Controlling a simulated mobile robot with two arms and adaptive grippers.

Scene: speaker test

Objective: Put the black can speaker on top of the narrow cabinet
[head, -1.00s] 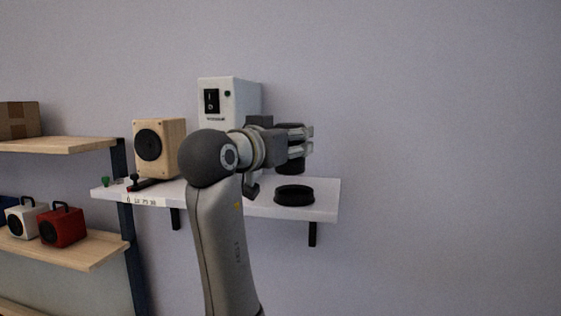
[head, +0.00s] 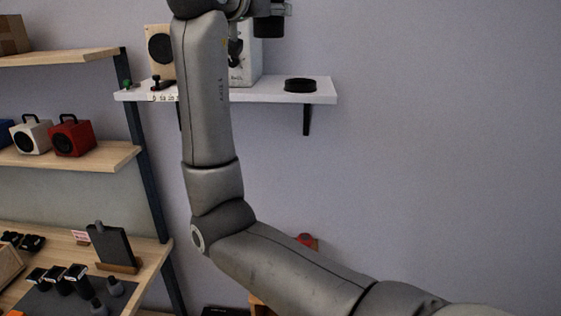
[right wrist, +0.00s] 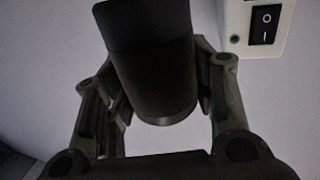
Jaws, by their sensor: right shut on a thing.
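The black can speaker shows in the right wrist view (right wrist: 160,75) as a dark cylinder between my right gripper's fingers (right wrist: 160,100). The gripper is shut on it. In the head view the speaker's lower part (head: 269,27) hangs at the top edge, clear above the white wall shelf. Most of the right gripper (head: 272,8) is cut off there. I cannot pick out the narrow cabinet for sure. A piece of wood (head: 259,304) shows low down, mostly hidden behind my right arm. My left gripper is not in view.
The white wall shelf (head: 325,97) holds a black ring (head: 300,85), a wooden speaker (head: 160,50) and a white box with a switch (right wrist: 262,22). Shelving with a red speaker (head: 72,137) stands at left. A small red thing (head: 306,240) shows behind my arm. The right wall is bare.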

